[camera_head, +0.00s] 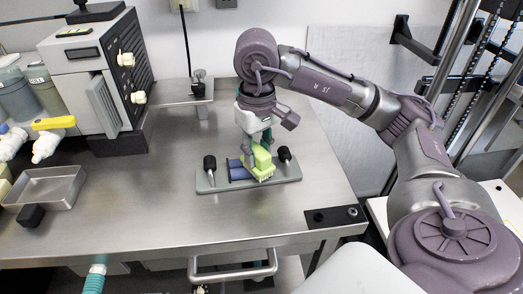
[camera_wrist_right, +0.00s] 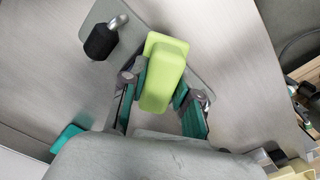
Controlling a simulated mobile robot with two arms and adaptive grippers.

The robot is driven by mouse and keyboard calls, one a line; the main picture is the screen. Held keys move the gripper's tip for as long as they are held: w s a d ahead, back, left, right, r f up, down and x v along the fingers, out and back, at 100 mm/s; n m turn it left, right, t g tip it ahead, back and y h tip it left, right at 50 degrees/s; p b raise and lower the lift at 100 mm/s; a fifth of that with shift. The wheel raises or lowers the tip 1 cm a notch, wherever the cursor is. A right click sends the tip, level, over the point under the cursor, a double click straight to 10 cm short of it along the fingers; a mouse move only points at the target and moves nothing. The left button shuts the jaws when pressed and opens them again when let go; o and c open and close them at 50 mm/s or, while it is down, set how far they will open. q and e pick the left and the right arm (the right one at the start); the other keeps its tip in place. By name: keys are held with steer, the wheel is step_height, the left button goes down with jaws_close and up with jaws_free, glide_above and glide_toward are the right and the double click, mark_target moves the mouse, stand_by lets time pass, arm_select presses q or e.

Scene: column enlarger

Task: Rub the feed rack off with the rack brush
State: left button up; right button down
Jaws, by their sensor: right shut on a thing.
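My right gripper (camera_head: 258,145) is shut on a lime-green rack brush (camera_head: 262,162). The brush shows pale bristles at its lower end, over the front of a grey-green base plate (camera_head: 212,182). In the right wrist view, the gripper's two teal-padded fingers (camera_wrist_right: 160,95) grip the brush's green body (camera_wrist_right: 166,62) from both sides. A blue block (camera_head: 238,170) lies on the plate beside the brush. I cannot single out the feed rack with certainty; the brush and gripper cover the plate's middle. Whether the bristles touch anything is unclear. My left gripper is not in view.
Two black-knobbed clamps (camera_head: 210,165) (camera_head: 285,156) stand up from the plate on either side of the brush. A grey machine (camera_head: 95,65) and a metal tray (camera_head: 45,187) stand at the left. The steel bench (camera_head: 150,215) is clear around the plate.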

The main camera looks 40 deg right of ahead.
steer(key=shift+w+a, duration=0.2)
steer(key=shift+w, duration=0.05)
stand_by(0.3)
steer(key=shift+w+a, duration=0.4)
steer(key=shift+a, duration=0.1)
steer(key=shift+w+a, duration=0.45)
steer(key=shift+a, duration=0.05)
steer(key=shift+w+a, duration=0.4)
steer(key=shift+a, duration=0.05)
steer(key=shift+w+a, duration=0.1)
steer(key=shift+w+a, duration=0.35)
